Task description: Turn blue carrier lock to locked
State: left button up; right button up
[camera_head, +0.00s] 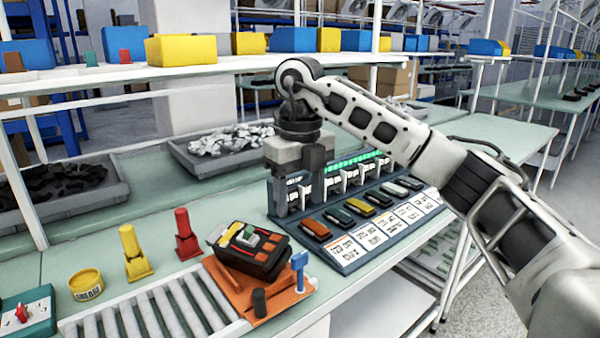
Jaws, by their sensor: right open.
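The blue carrier lock (299,262) is a small upright blue post with a wider top. It stands at the right side of the orange carrier (291,299), at the end of the roller track. A black device (248,252) with red, yellow and green parts sits on the carrier. My right gripper (297,185) points down above the left end of the breaker test rack, behind and above the blue lock and apart from it. It is open, and I see nothing held; its fingertips are hard to make out against the rack. My left gripper is out of view.
The rack (345,262) with coloured breakers and labels stands right of the carrier. Red (186,235) and yellow (133,254) upright pieces, a yellow round tin (86,285) and a teal box (27,313) lie left. Grey trays (222,160) sit behind.

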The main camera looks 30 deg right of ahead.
pick_arm(q)
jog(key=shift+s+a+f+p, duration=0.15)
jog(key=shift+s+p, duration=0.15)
jog(key=shift+p, duration=0.05)
pick_arm(e)
notch_tip(320, 180, up, 4)
jog(key=shift+f, duration=0.1)
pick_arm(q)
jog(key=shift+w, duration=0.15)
